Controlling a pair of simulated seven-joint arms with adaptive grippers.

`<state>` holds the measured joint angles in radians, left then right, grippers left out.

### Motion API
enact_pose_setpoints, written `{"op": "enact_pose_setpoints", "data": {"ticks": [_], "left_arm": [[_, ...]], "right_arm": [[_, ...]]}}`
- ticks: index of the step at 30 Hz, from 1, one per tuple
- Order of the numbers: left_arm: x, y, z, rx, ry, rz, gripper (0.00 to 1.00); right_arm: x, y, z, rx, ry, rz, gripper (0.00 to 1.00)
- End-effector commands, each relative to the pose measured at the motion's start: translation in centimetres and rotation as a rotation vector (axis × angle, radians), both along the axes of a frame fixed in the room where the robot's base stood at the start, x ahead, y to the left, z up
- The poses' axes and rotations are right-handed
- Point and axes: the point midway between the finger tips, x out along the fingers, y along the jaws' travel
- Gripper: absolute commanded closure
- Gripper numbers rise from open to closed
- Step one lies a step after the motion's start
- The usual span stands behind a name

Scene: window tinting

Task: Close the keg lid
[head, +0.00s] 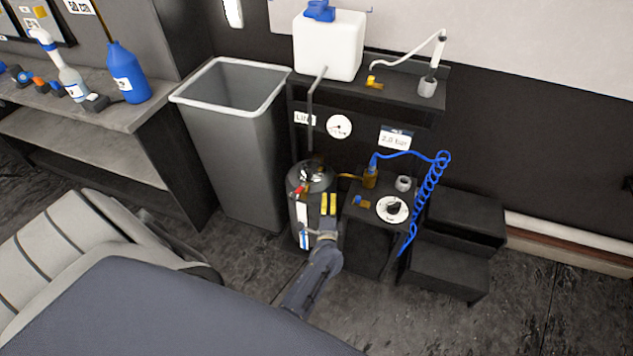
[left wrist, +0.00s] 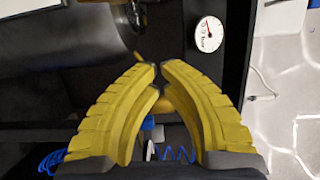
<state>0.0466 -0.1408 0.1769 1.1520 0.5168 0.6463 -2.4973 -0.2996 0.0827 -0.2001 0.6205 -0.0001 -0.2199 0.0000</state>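The keg (head: 296,211) is a dark upright cylinder with a white label, on the floor in front of the black stand. Its lid (head: 312,170), with shiny metal parts, is at the top; I cannot tell whether it is seated or tilted. A small red part (head: 298,189) shows near the keg's upper front. My left gripper (head: 328,196) has yellow fingers and is just in front of the keg's right side, below its top. In the left wrist view its fingertips (left wrist: 160,77) almost meet, with nothing seen between them. My right gripper is not in view.
A grey bin (head: 235,150) stands left of the keg. A black box (head: 369,240) with a dial and a blue coiled hose (head: 430,190) is close on the right, beside black steps (head: 455,235). A shelf above holds a white tank (head: 328,45). A seat (head: 75,235) fills the lower left.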

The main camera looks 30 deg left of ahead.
Motion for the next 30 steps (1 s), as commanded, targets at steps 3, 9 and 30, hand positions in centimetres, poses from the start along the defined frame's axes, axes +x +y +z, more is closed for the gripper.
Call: {"op": "enact_pose_setpoints", "data": {"ticks": [3, 9, 30], "left_arm": [[1.0, 0.4, 0.1, -0.001, 0.000, -0.001, 1.00], [3.8, 2.1, 0.1, 0.002, -0.001, -0.001, 1.00], [7.5, 8.2, 0.0, 0.001, 0.000, 0.000, 1.00]], "right_arm": [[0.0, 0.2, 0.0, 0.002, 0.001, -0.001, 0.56], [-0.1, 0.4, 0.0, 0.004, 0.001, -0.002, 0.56], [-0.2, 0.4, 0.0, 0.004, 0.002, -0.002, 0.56]]}}
